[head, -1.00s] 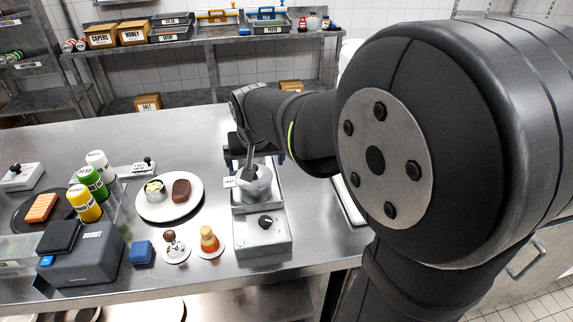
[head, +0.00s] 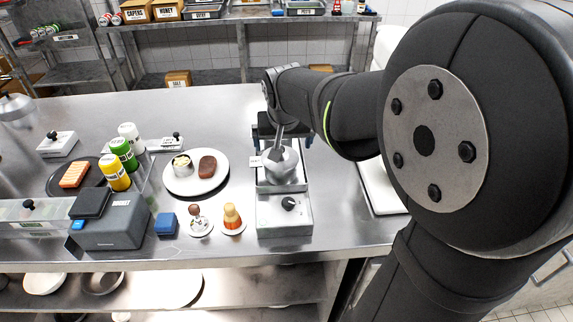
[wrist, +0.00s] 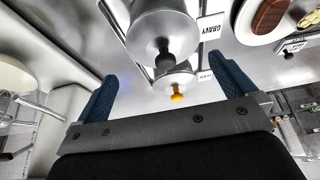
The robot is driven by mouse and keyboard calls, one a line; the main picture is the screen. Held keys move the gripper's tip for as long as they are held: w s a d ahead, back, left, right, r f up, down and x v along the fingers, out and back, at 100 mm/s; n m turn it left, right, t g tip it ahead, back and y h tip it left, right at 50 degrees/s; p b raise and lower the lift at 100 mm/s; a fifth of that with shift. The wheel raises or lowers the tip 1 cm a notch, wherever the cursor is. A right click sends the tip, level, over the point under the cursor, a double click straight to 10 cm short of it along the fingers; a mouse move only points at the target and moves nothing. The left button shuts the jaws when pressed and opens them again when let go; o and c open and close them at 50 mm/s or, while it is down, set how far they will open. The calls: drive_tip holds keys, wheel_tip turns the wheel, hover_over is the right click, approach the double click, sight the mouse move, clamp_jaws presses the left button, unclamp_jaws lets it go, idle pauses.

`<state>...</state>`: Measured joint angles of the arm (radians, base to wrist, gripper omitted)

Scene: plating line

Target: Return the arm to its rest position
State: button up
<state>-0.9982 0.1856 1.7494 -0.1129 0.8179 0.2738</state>
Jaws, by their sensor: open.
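My gripper (head: 283,138) is at the far side of the gravy warmer (head: 284,218) in the head view, partly hidden by my wrist and the pot. In the wrist view its two blue fingers (wrist: 165,88) stand wide apart with nothing between them gripped. The wrist view shows steel pots and a label reading GRAVY (wrist: 210,27) beyond the fingertips. Whether a finger touches the pot cannot be told.
A white plate (head: 178,186) with a steak (head: 207,167) and a small cup lies left of the warmer. Bottles (head: 124,154), a grey box (head: 110,228), a blue block (head: 166,223) and two small saucers (head: 233,228) stand nearby. A white board (head: 380,190) lies right.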

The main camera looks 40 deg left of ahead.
drive_tip(key=shift+r, duration=0.1)
drive_tip(key=v, duration=1)
